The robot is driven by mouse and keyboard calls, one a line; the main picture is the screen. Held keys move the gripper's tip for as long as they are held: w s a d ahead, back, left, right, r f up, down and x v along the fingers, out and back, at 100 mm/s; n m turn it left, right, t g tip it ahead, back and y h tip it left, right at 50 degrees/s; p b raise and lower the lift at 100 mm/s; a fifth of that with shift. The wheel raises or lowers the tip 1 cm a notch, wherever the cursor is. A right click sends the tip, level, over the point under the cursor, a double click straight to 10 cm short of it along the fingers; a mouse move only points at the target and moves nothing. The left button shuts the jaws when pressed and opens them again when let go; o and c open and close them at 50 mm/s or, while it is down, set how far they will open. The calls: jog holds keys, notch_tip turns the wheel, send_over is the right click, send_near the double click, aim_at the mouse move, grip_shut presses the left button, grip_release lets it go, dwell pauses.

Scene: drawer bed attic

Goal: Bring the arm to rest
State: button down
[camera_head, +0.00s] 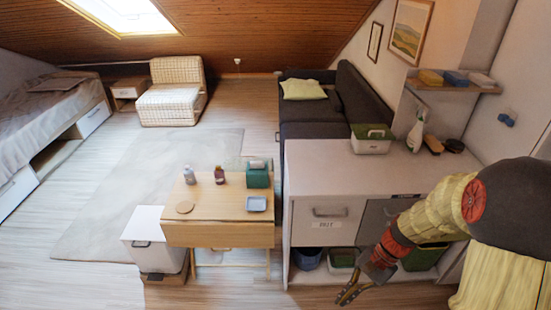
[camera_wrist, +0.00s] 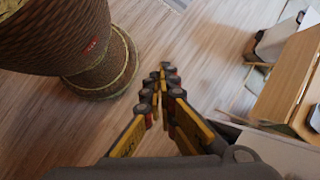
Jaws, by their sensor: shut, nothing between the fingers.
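My arm reaches in from the right edge of the head view and bends downward. My gripper (camera_head: 345,297) hangs low in front of the grey cabinet (camera_head: 310,190). In the wrist view my gripper (camera_wrist: 163,72) has its fingertips together, with nothing between them. Bare wooden floor lies beyond the tips. The gripper appears apart from the cabinet, though my forearm hides part of the cabinet's front at the right.
A small wooden table (camera_head: 220,232) with bottles, a green box and a blue dish stands left of the cabinet. A white bin (camera_head: 150,240) stands beside it. A dark sofa (camera_head: 350,100) is behind the cabinet. The rug (camera_head: 130,190) is clear.

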jog(key=s+r+n+t+h, duration=0.3)
jog(key=s+r+n+t, duration=0.1)
jog(key=r, duration=0.8)
jog(key=s+r+n+t+h, duration=0.2)
jog(key=s+r+n+t, duration=0.2)
jog(key=r, duration=0.9)
jog(key=s+n, duration=0.2)
jog(key=shift+s+a+h, duration=0.35)
jog(key=shift+h, duration=0.05)
